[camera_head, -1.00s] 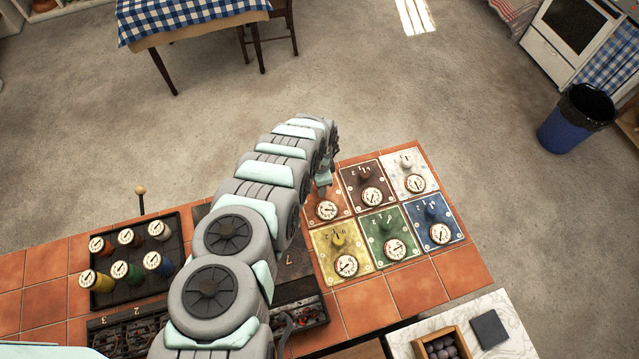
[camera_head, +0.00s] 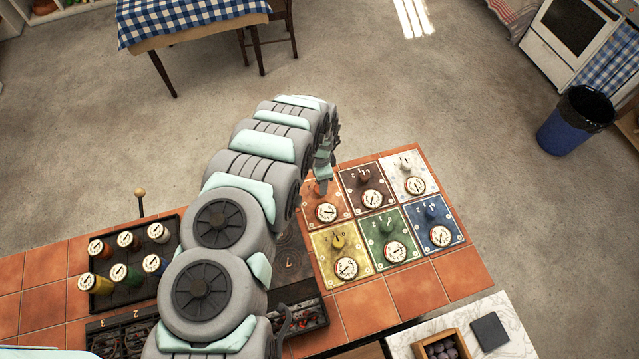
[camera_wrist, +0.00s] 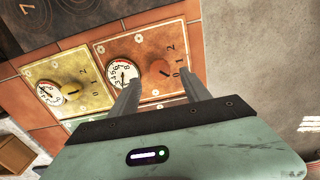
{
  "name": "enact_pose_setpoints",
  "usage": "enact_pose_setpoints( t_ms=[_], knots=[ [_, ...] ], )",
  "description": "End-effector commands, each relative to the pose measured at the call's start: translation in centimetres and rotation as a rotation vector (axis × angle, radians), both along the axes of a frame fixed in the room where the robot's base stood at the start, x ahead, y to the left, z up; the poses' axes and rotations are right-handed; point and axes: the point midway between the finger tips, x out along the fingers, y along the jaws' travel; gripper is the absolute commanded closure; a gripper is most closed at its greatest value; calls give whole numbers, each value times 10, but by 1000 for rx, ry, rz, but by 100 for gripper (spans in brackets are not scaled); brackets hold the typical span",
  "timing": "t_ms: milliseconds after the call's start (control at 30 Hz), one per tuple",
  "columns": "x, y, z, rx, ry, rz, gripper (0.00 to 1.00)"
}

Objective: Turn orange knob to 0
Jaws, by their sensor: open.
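The orange plate (camera_head: 340,211) lies at the back left of a block of coloured plates, with a round white dial (camera_head: 326,212) at its front. Its orange knob (camera_head: 319,188) shows just below my gripper (camera_head: 323,176). In the wrist view the orange knob (camera_wrist: 160,68) lies between the two fingers of my gripper (camera_wrist: 160,76), which are apart and empty. The marks 0, 1 and 2 run along the plate (camera_wrist: 150,45) on the right of the knob. Which mark the knob points at is too small to tell surely. Whether the fingers touch it cannot be told.
Brown (camera_head: 352,178), white (camera_head: 401,165), yellow (camera_head: 326,241), green (camera_head: 387,222) and blue (camera_head: 440,214) plates with knobs and dials adjoin it. A dark tray (camera_head: 109,292) of coloured jars stands left. Floor is clear behind the tiled counter (camera_head: 371,305).

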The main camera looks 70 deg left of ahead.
Motion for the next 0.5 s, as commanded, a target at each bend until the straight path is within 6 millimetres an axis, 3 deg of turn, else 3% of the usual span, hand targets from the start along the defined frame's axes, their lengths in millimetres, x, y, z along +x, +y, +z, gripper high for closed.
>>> enact_pose_setpoints(
  t_ms=[200, 500],
  knots=[
    [0, 2, 32, 4, 1, 1, 45],
    [-1, 0, 59, 1, 1, 2, 45]
  ],
)
